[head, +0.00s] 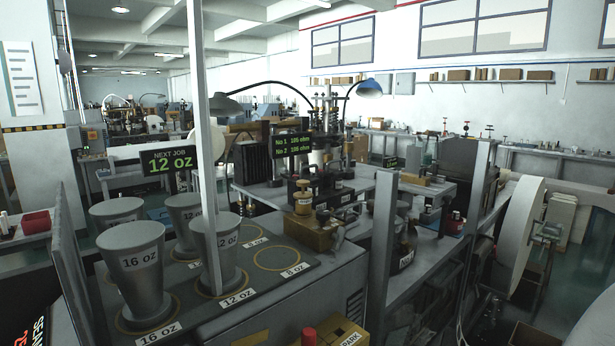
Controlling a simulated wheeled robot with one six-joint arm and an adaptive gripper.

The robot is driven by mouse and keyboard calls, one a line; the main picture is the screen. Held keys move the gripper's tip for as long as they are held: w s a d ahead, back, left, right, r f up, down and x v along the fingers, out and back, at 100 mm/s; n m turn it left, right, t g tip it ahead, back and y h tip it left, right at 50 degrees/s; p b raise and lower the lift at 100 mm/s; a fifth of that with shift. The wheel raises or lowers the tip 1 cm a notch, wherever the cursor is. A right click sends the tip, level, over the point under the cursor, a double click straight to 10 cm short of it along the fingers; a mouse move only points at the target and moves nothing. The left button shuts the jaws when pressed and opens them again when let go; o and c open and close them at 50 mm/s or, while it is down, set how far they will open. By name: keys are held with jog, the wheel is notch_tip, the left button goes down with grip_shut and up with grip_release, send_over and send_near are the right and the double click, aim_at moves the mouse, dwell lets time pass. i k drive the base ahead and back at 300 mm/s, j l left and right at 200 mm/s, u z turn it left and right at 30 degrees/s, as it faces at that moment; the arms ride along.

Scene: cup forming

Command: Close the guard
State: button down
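My gripper is not in view. No part is labelled as the guard, and I cannot tell for sure which part it is or whether it stands open. A tall pale upright post (203,130) rises in front of the cup-shaped forms. Shorter grey posts, one near the middle (383,250) and one further right (478,190), stand in front of and beside the machine (325,165). The machine has a vertical metal tooling column and a black screen (293,144) with green text. No closed panel is visible across the machine's near side.
Grey forms marked 16 oz (133,262) and 12 oz (222,243) stand on a dark rack (265,285) with empty rings. A sign (168,160) reads "NEXT JOB 12 oz". A yellow box with a red button (309,337) is in front. A large pale roll (520,232) stands right.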

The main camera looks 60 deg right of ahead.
aim_at(397, 302)
jog(key=z, duration=1.8)
